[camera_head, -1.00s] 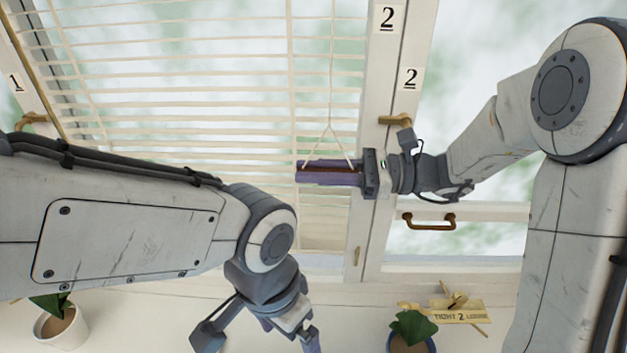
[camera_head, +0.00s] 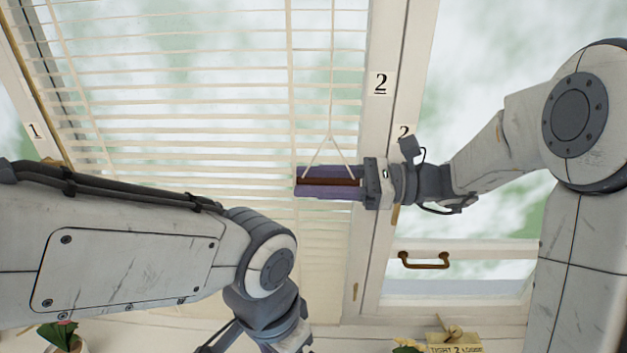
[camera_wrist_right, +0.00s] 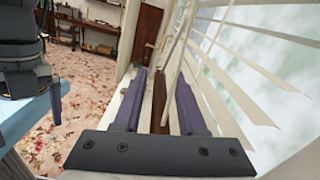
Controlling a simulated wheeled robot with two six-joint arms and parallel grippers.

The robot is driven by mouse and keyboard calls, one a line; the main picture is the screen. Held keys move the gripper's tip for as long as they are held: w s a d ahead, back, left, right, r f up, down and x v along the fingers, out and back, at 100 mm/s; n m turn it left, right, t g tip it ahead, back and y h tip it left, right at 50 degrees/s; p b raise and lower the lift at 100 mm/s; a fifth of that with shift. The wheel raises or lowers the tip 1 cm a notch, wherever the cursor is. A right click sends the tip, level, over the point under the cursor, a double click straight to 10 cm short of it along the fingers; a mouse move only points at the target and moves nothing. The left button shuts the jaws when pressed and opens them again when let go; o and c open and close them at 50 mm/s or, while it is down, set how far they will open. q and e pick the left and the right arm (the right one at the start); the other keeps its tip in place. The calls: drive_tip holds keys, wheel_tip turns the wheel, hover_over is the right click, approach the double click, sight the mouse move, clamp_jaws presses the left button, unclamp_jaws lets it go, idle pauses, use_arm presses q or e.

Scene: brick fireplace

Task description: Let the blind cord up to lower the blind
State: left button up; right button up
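The blind (camera_head: 200,90) has pale horizontal slats and hangs across the window at the left and centre. Its thin cord (camera_head: 331,100) runs straight down and splits into a V onto a brown bar handle (camera_head: 328,182). In the right wrist view the brown handle (camera_wrist_right: 160,112) stands lengthwise between the two fingers. My left gripper (camera_head: 270,345) points down at the bottom edge; its fingertips are cut off there.
A white window post with a number 2 label (camera_head: 380,84) stands just behind my right gripper. A brass handle (camera_head: 424,261) is on the right window. Below are a potted plant (camera_head: 62,338) and a tag reading "TIGHT 2" and a partly unclear word (camera_head: 455,342).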

drive_tip(key=shift+d, duration=0.1)
drive_tip(key=shift+d+f, duration=0.1)
drive_tip(key=shift+d, duration=0.2)
drive_tip(key=d+b, duration=0.4)
drive_tip(key=d, duration=0.5)
drive_tip(key=shift+d, duration=0.35)
